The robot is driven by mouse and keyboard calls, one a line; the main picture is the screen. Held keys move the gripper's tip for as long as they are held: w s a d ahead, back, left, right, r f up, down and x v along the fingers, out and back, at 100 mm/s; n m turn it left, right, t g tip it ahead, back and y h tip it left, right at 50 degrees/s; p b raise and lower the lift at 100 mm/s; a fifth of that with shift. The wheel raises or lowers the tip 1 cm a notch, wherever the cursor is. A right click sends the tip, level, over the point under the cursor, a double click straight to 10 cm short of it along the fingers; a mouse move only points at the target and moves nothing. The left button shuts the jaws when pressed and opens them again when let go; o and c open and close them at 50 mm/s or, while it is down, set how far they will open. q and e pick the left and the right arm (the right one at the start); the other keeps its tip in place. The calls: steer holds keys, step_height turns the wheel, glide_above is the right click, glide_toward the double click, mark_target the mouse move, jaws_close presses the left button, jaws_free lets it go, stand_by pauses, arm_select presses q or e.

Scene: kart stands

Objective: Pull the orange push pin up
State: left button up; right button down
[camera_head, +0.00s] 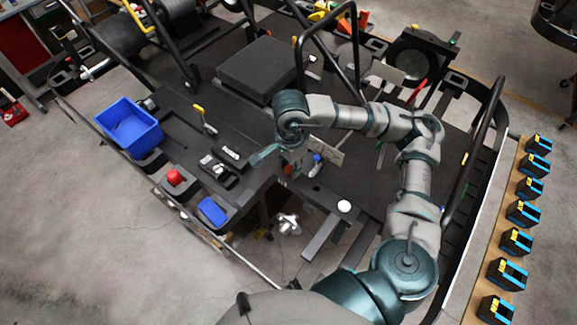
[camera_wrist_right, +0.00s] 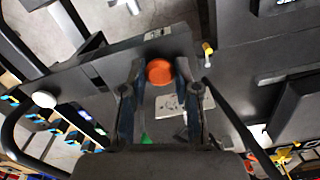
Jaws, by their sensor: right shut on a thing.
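The orange push pin (camera_wrist_right: 160,71) shows in the right wrist view as a round orange head near a dark plate's edge. My right gripper (camera_wrist_right: 160,78) has one finger on each side of the head and is shut on it. My left gripper is not in view.
A white round knob (camera_head: 344,206) stands right of my right gripper. A blue bin (camera_head: 129,124), a red button (camera_head: 174,177) and a yellow-topped lever (camera_head: 200,112) are to the left. A black tube frame (camera_head: 330,45) rises behind my arm.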

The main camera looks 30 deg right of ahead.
steer(key=shift+d+r, duration=0.1)
steer(key=shift+r, duration=0.05)
steer(key=c, duration=0.8)
jaws_free()
steer(key=shift+d, duration=0.1)
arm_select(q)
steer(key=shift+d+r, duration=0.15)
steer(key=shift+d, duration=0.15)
arm_select(e)
steer(key=shift+o, duration=0.2)
steer(key=shift+w+d, duration=0.1)
steer(key=shift+d, duration=0.15)
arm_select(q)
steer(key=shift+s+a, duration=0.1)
arm_select(e)
steer(key=shift+r, duration=0.25)
step_height(320, 180, up, 11)
steer(key=shift+d, duration=0.2)
steer(key=shift+w, duration=0.1)
